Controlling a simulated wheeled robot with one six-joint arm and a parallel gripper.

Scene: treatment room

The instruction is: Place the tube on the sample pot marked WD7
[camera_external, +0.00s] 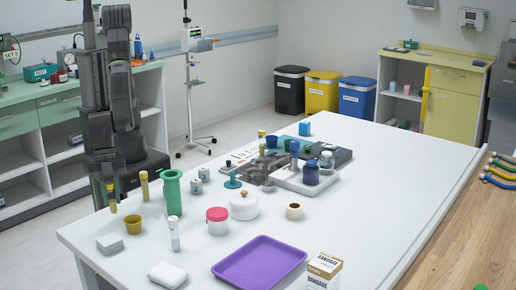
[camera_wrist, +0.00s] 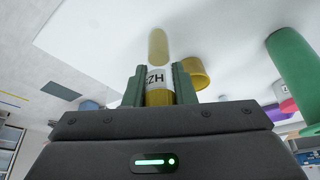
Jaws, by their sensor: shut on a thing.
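My gripper (camera_wrist: 158,88) is shut on a yellow-ended tube (camera_wrist: 156,75) with a white label, of which "ZH" reads in the wrist view. In the external view, my gripper (camera_external: 108,192) is at the table's left edge, and a mustard tube (camera_external: 112,200) shows at it.
A mustard cup (camera_external: 133,224) stands close to my gripper; it also shows in the wrist view (camera_wrist: 197,73). A green cylinder (camera_external: 172,195) and another yellow-capped tube (camera_external: 144,187) are right of it. A purple tray (camera_external: 260,262) lies in front.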

